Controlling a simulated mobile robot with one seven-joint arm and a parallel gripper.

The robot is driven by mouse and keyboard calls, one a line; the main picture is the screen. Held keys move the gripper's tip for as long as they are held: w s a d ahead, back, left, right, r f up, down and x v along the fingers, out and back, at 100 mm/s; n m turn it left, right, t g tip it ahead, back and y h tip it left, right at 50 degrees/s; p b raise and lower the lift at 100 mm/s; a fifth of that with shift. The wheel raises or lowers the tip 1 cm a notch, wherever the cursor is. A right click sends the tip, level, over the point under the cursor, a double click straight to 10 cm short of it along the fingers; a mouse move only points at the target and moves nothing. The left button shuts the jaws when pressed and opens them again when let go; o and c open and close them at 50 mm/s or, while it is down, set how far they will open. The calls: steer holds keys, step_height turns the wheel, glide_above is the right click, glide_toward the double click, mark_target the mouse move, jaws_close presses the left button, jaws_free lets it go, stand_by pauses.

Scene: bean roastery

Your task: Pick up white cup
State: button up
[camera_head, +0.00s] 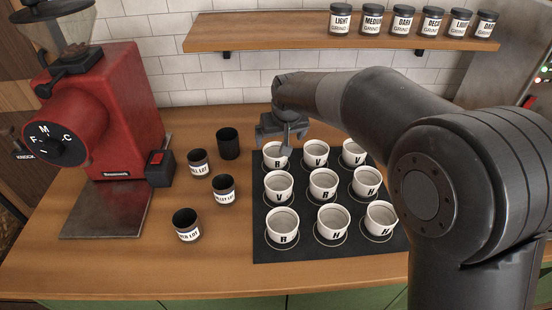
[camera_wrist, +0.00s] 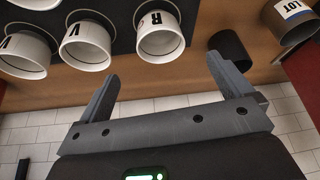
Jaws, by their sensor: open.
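Several white cups with black letters stand in three rows on a black mat (camera_head: 262,246). The back-left white cup (camera_head: 275,156) carries an R; in the wrist view this R cup (camera_wrist: 160,42) lies just beyond and between the fingertips. Beside it are a back-middle V cup (camera_head: 315,154), also in the wrist view (camera_wrist: 86,48), and a back-right V cup (camera_head: 353,153). The center R cup (camera_head: 323,186) and front-left R cup (camera_head: 283,228) show clearly. My gripper (camera_head: 276,143) is open and empty at the back-left R cup, its fingers (camera_wrist: 163,70) apart.
Dark labelled cups (camera_head: 224,190) and a plain black cup (camera_head: 228,144) stand left of the mat. A red grinder (camera_head: 105,110) stands farther left. A wooden shelf (camera_head: 270,35) with labelled jars (camera_head: 373,22) hangs on the tiled wall behind. The counter front is clear.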

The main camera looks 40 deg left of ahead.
mark_target(276, 151)
steer(key=x, duration=1)
steer(key=shift+w+a+f, duration=0.25)
steer(key=shift+f, duration=0.05)
steer(key=shift+c, duration=0.3)
steer(key=c, duration=1.1)
steer(key=shift+c, duration=0.2)
steer(key=shift+r, duration=0.15)
